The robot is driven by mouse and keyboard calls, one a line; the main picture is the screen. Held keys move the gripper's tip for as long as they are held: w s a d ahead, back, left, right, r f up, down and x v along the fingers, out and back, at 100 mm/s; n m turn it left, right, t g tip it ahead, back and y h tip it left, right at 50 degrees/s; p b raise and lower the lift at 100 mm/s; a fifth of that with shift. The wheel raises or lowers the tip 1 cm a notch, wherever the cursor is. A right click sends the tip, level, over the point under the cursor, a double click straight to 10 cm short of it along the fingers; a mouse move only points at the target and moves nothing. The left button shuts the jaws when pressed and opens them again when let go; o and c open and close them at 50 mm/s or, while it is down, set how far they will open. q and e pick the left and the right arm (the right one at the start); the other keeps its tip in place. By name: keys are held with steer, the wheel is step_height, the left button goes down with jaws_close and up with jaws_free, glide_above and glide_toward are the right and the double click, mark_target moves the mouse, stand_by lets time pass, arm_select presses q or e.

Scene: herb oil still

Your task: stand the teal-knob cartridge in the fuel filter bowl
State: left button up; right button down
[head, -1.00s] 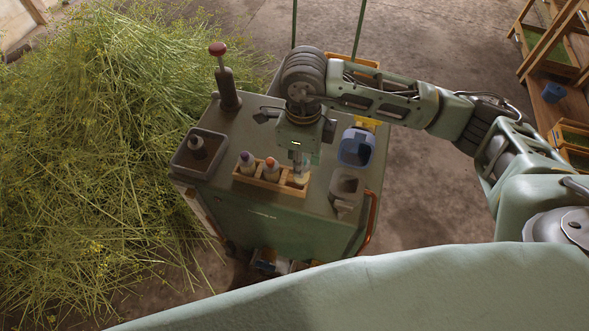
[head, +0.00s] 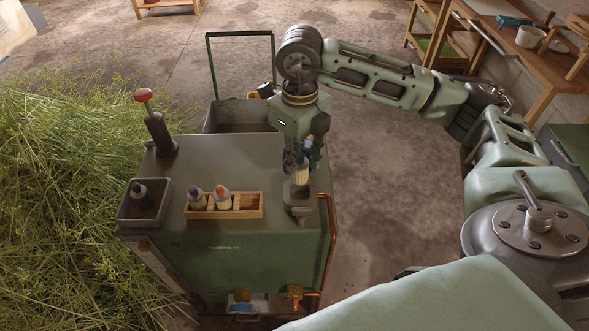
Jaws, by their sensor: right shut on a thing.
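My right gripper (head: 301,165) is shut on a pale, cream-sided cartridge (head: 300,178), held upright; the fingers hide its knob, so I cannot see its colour. The grey fuel filter bowl (head: 299,208) is at the front right of the green cabinet top, directly below the gripper. The cartridge's lower end overlaps the bowl's mouth in the head view; I cannot tell whether it is inside or just above. A wooden rack (head: 250,206) holds a purple-knob cartridge (head: 195,198) and an orange-knob cartridge (head: 222,196); its right end is empty. My left gripper is not in view.
A dark tray (head: 126,214) with a dark-topped bottle (head: 142,196) sits at the left. A red-knobbed lever (head: 158,130) stands at the back left. An orange rail (head: 329,245) runs down the right side. Cut herbs (head: 60,190) are heaped at the left.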

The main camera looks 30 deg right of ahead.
mark_target(300, 163)
steer(key=shift+w+d+f, duration=0.35)
steer(key=shift+f, duration=0.15)
steer(key=shift+w+d+f+b, duration=0.1)
steer(key=shift+f+b, duration=0.2)
steer(key=shift+f, duration=0.15)
steer(key=shift+w+d+f+b, duration=0.1)
steer(key=shift+f+b, duration=0.2)
steer(key=shift+f, duration=0.1)
steer(key=shift+s+f, duration=0.15)
steer(key=shift+f, duration=0.1)
steer(key=shift+a+f+b, duration=0.1)
steer(key=shift+f+b, duration=0.6)
steer(key=shift+f, duration=0.65)
steer(key=shift+r, duration=0.15)
arm_select(q)
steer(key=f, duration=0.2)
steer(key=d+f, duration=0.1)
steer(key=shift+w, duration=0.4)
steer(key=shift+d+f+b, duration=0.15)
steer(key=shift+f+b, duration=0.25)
steer(key=shift+b, duration=0.2)
